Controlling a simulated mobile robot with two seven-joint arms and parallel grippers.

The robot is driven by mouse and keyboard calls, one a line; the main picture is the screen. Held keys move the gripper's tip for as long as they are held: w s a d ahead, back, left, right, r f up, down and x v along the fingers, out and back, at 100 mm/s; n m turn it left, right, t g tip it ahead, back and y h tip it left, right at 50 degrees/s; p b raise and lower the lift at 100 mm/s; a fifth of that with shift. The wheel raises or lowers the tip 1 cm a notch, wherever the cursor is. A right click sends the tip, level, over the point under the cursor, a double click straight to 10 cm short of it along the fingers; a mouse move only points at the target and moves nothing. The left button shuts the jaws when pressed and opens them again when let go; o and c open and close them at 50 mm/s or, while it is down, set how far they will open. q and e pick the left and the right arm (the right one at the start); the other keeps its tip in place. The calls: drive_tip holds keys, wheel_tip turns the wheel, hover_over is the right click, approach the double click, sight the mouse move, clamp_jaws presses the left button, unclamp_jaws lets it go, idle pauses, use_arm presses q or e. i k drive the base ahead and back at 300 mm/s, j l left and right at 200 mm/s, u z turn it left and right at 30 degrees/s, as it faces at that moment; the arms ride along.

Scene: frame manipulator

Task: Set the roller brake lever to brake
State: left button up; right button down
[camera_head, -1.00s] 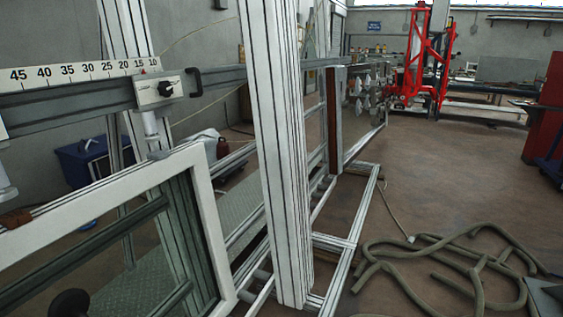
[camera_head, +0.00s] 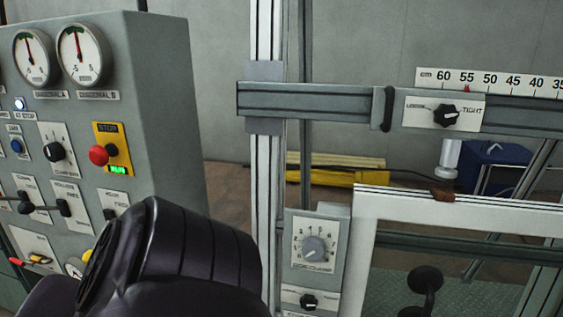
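The grey control cabinet (camera_head: 165,90) stands at the left. On its front is a small white plate (camera_head: 72,222) whose lettering seems to read rollers and free. A dark lever (camera_head: 64,207) sits at the left side of that plate. The lettering is too small for me to be sure of its setting. A dark, ribbed link of my own arm rises from the bottom edge and covers the lower right part of the cabinet. Neither of my grippers shows.
Close to the lever are another dark lever (camera_head: 25,207), a black knob (camera_head: 54,152) and a red stop button (camera_head: 99,155) on yellow. Two gauges (camera_head: 80,55) are above. A frame post (camera_head: 265,190) and a panel with a grey dial (camera_head: 313,246) stand right of the cabinet.

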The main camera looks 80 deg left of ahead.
sight(26, 208)
drive_tip(key=u, duration=4)
